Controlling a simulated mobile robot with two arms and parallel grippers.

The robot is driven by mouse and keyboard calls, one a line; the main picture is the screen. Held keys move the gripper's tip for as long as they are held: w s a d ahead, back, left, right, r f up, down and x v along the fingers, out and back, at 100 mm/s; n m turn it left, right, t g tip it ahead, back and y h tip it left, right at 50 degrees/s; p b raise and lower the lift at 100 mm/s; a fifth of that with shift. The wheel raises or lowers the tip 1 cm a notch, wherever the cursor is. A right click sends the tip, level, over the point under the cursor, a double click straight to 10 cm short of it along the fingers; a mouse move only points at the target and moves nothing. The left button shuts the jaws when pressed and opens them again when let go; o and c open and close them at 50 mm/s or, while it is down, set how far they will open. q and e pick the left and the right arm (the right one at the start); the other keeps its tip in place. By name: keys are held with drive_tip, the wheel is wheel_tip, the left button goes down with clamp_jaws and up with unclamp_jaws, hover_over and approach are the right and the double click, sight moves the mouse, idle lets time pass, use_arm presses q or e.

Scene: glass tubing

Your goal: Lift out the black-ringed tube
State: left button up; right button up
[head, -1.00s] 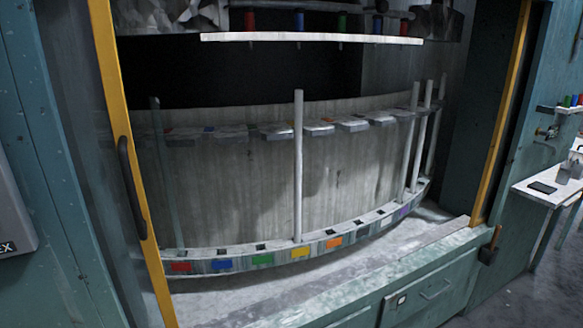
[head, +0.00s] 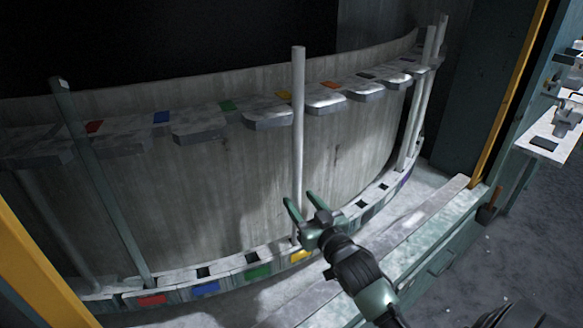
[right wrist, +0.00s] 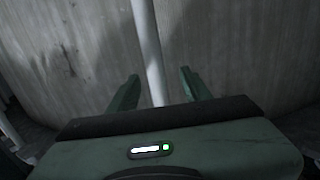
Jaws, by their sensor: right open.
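A pale upright tube (head: 298,110) stands at the middle of the curved rack, by the yellow label. My right gripper (head: 302,200) is open at the lower part of this tube. In the right wrist view the tube (right wrist: 148,40) shows between the two open fingers (right wrist: 158,76); I cannot tell how deep it sits between them. More tubes stand at the right end (head: 424,95), and a greenish tube (head: 100,180) leans in the picture at the left. I cannot make out a black ring on any tube. My left gripper is not in view.
The rack has a lower rail with colored labels (head: 205,289) and square holes, and an upper row of grey holders (head: 268,118). A curved grey wall (head: 230,185) stands behind. The yellow-edged frame (head: 506,100) bounds the opening at right. A white side table (head: 548,140) stands beyond.

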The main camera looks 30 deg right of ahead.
drive_tip(key=shift+w+d+r, duration=0.15)
drive_tip(key=shift+w, duration=0.7)
drive_tip(key=w, duration=0.1)
drive_tip(key=w+p, duration=0.1)
drive_tip(key=w, duration=0.1)
drive_tip(key=w+d, duration=0.1)
drive_tip(key=w, duration=0.1)
drive_tip(key=shift+f, duration=0.3)
clamp_jaws()
